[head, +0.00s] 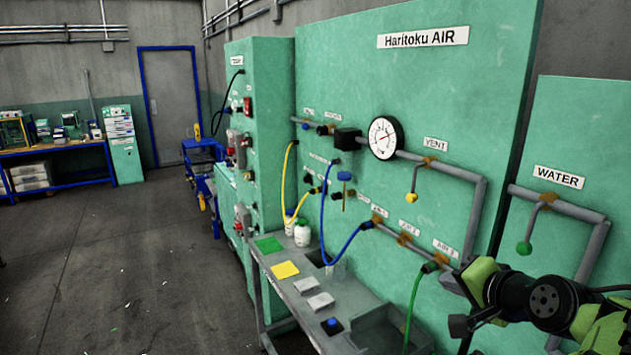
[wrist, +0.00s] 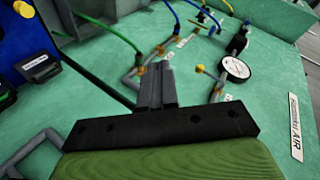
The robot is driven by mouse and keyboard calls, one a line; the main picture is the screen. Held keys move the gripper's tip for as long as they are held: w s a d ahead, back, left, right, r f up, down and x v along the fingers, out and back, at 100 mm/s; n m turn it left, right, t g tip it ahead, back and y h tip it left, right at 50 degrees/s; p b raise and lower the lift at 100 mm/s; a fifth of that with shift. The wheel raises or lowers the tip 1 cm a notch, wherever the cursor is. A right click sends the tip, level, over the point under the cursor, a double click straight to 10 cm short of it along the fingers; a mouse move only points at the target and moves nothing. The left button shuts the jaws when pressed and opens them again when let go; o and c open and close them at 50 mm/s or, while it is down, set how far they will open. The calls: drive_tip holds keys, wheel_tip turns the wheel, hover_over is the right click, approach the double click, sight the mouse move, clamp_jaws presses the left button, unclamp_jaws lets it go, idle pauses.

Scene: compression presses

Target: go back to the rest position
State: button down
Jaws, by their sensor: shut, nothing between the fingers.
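My gripper (wrist: 158,75) shows in the wrist view with its grey fingers together and nothing between them. It points toward the green air panel (wrist: 110,110), and I cannot tell the exact distance to it. In the head view my arm, green and black, is at the lower right in front of the panel (head: 340,80) labelled "Haritoku AIR". A dark end part of my arm reaches left there, near the green hose (head: 411,310); whether they touch is unclear.
A round gauge (head: 384,137), grey pipes and blue and yellow hoses are on the panel. A narrow bench (head: 345,307) with bottles and small blocks runs below. The WATER panel (head: 590,120) stands at right. The floor (head: 110,250) at left is mostly clear.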

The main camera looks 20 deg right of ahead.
drive_tip(key=s+a+f+n+g+y, duration=0.15)
drive_tip(key=a+n, duration=0.25)
drive_tip(key=a, duration=0.6)
drive_tip(key=s+a+f+n+g, duration=0.15)
drive_tip(key=a+n, duration=0.25)
drive_tip(key=a, duration=0.5)
drive_tip(key=s+a+f+n+g, duration=0.1)
drive_tip(key=s+a+f+n, duration=0.1)
drive_tip(key=s, duration=0.4)
drive_tip(key=s+a+f+n+g, duration=0.2)
drive_tip(key=s+a+f+n, duration=0.1)
drive_tip(key=s, duration=0.3)
drive_tip(key=shift+a+n, duration=0.4)
drive_tip(key=shift+a, duration=0.3)
drive_tip(key=shift+f, duration=0.1)
